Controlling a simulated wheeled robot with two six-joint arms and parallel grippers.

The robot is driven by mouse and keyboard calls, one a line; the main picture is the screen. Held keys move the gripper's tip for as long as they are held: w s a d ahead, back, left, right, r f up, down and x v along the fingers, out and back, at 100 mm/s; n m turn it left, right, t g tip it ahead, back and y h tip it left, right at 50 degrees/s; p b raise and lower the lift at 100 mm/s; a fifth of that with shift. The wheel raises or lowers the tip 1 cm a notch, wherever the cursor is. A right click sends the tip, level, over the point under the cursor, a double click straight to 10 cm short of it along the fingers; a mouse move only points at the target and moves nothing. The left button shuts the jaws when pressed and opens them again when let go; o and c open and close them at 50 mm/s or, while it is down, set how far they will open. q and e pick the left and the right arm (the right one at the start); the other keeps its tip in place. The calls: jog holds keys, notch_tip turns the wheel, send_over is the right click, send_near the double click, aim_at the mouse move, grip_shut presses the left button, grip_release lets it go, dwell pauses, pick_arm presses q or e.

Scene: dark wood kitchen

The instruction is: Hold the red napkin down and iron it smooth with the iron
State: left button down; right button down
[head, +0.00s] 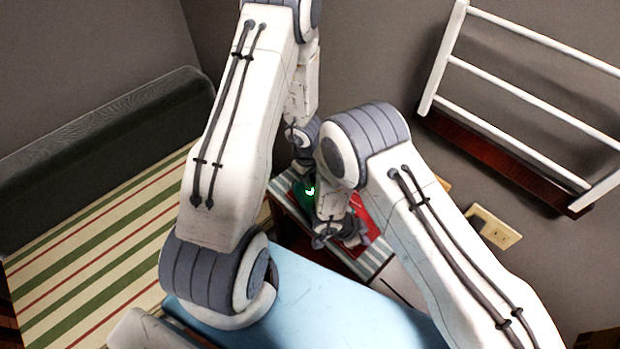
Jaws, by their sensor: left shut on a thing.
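The red napkin (366,222) lies on a grey-and-white striped surface (374,258) in the middle of the head view. Much of it is hidden behind my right arm. The green iron (301,195) is at the napkin's left, partly covered by my arms. My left gripper (303,167) comes down from above and is shut on the iron; its fingers are mostly hidden. My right gripper (338,238) points down at the napkin's near left part. I cannot tell whether its fingers are apart or whether they press on the cloth.
A white rack (530,98) with a dark red-brown base is on the wall at the right. A beige wall plate (493,228) is below it. A bench with a striped cushion (85,255) fills the left. My arms crowd the space above the napkin.

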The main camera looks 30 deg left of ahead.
pick_arm(q)
jog(key=shift+w+a, duration=0.25)
jog(key=shift+a, duration=0.35)
jog(key=shift+w+a, duration=0.2)
jog(key=shift+a, duration=0.4)
jog(key=shift+a, duration=0.1)
jog(key=shift+w+a, duration=0.25)
jog(key=shift+a, duration=0.3)
jog(key=shift+w+a, duration=0.2)
jog(key=shift+a, duration=0.35)
jog(key=shift+s+d+f, duration=0.1)
jog(key=shift+s+d, duration=0.2)
jog(key=shift+d, duration=0.4)
jog(key=shift+s+d, duration=0.25)
jog(key=shift+d, duration=0.45)
jog(key=shift+s+d, duration=0.2)
jog(key=shift+d, duration=0.35)
jog(key=shift+s+d, duration=0.15)
jog(key=shift+d, duration=0.35)
jog(key=shift+w+a, duration=0.35)
jog(key=shift+a, duration=0.5)
jog(key=shift+w+a, duration=0.3)
jog(key=shift+a, duration=0.55)
jog(key=shift+r, duration=0.25)
